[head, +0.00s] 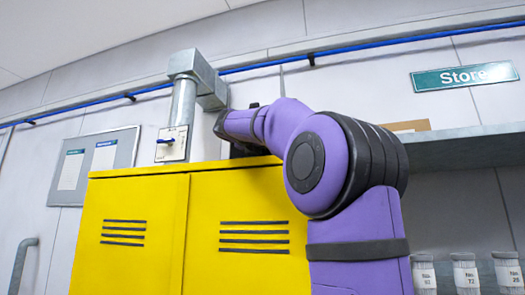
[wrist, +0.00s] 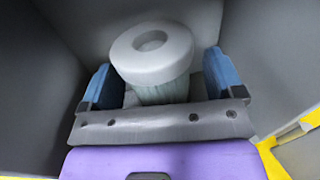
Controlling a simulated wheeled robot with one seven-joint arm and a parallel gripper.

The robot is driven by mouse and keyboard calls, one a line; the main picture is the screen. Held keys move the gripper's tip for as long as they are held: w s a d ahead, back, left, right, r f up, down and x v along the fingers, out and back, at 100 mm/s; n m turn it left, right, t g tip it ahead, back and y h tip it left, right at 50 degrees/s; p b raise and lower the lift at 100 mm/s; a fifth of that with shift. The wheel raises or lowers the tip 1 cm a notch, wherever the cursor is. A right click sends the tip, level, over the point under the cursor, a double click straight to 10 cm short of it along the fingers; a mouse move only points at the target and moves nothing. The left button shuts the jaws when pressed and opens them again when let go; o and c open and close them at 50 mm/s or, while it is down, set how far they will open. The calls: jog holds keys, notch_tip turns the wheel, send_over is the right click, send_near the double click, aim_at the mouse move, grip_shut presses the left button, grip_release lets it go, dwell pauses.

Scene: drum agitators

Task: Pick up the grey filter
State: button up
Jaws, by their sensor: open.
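The grey filter (wrist: 152,55) shows in the wrist view as a pale grey cylinder with a thick ring-shaped top and a ribbed body below. My gripper (wrist: 158,68) is open, with one blue finger to the left of the filter and the other to the right. I cannot tell whether either finger touches it. The gripper's crossbar hides the near lower part of the filter. In the head view my arm reaches over the yellow cabinet (head: 230,210), and the fingers and the filter cannot be made out there.
Plain grey surfaces (wrist: 270,70) stand close around the filter in the wrist view, with a yellow edge (wrist: 285,150) at lower right. In the head view a grey pipe (head: 183,105) and switch box (head: 172,144) stand behind the cabinet. Labelled white jars (head: 465,272) stand at right.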

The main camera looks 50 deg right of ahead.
jog(key=shift+c, duration=0.2)
jog(key=c, duration=1)
jog(key=shift+r, duration=0.1)
